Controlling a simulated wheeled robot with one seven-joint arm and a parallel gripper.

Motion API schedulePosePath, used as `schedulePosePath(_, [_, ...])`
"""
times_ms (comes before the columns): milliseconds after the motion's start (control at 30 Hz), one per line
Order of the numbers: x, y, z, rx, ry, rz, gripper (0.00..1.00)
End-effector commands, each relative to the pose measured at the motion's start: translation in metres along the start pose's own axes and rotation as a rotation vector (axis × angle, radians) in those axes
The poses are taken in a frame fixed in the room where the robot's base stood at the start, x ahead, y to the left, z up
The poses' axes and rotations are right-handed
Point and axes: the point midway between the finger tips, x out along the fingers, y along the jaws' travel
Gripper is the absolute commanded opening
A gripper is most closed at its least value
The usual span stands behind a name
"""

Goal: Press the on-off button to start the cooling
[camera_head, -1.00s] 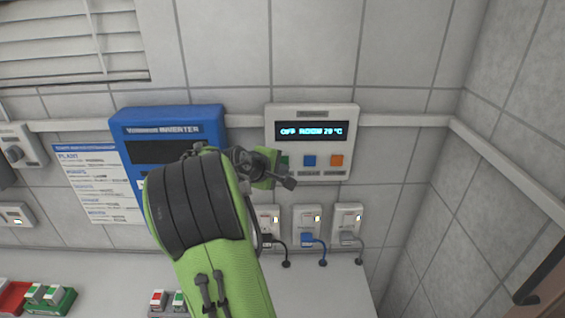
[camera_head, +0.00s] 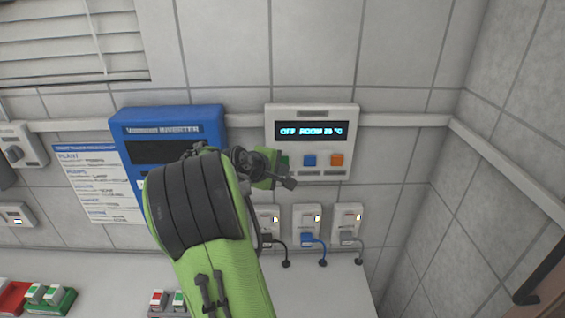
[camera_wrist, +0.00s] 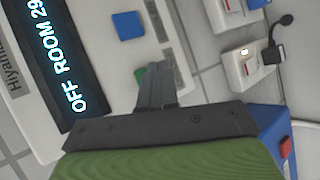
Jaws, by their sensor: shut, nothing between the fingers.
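The white cooling control panel (camera_head: 312,110) hangs on the tiled wall in the head view. Its dark display (camera_head: 312,131) reads "OFF ROOM" with a temperature of about 29 °C. Below it are a green button (camera_head: 286,161), a blue button (camera_head: 309,160) and an orange button (camera_head: 336,160). My gripper (camera_head: 287,179) is in front of the panel's lower left, partly covering the green button. In the wrist view the shut fingertips (camera_wrist: 156,68) are at the green button (camera_wrist: 139,77), largely hiding it; I cannot tell whether they touch. The blue button (camera_wrist: 128,25) is clear of them.
A blue inverter box (camera_head: 170,115) is left of the panel. Several sockets with plugs, such as the blue plug (camera_head: 309,239), sit below it. A counter (camera_head: 330,285) with red and green switches (camera_head: 45,295) is below. A side wall (camera_head: 500,120) stands at right.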

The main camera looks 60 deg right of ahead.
Motion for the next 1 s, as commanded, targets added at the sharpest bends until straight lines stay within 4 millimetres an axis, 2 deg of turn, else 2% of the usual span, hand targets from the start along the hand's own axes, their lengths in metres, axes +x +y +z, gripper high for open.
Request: schedulePosePath(1000, [0.0069, 0.0055, -0.0048, 0.000, -0.001, 0.000, 0.00])
